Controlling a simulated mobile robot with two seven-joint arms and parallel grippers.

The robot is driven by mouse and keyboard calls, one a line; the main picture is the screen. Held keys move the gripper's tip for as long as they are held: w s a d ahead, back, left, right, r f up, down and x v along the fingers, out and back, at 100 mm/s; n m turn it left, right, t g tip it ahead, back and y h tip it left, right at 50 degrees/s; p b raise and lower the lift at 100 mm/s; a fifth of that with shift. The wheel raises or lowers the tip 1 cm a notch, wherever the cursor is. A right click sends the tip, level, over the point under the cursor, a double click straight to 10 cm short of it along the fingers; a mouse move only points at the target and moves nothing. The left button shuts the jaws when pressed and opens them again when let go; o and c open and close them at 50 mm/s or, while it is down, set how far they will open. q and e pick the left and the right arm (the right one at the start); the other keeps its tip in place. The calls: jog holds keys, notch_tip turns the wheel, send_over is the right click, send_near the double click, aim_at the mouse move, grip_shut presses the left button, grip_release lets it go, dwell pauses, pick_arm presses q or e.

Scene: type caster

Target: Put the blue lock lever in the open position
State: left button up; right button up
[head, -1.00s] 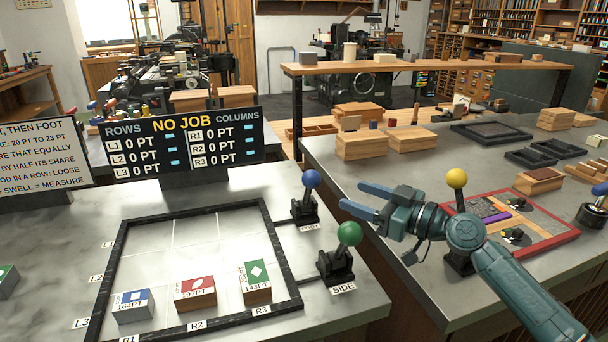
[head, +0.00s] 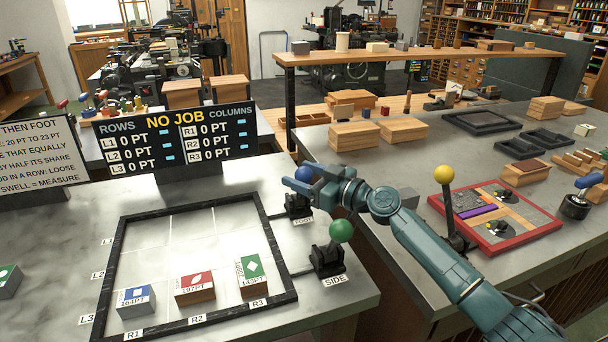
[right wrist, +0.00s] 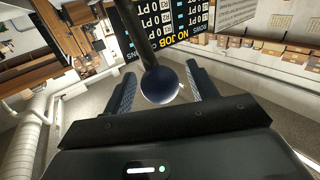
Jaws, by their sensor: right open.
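The blue-knobbed lever (head: 304,173) stands on a black base behind the frame's right corner, over a partly hidden label. My right gripper (head: 298,182) is at the knob's height, open, its fingers pointing left. In the right wrist view the dark round knob (right wrist: 163,86) and its stem sit between the two open fingers (right wrist: 163,80), with a gap on each side. The gripper hides part of the lever in the head view. My left gripper is not in view.
The green-knobbed lever (head: 341,231), marked SIDE, stands close below my right arm. A yellow-knobbed lever (head: 444,174) stands right, beside a red-edged tray (head: 548,232). A black frame (head: 114,262) holds several blocks. A blue-handled device (head: 588,181) is far right. A sign board (head: 185,140) stands behind.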

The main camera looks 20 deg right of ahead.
jog(key=shift+c, duration=0.2)
jog(key=c, duration=0.4)
grip_shut()
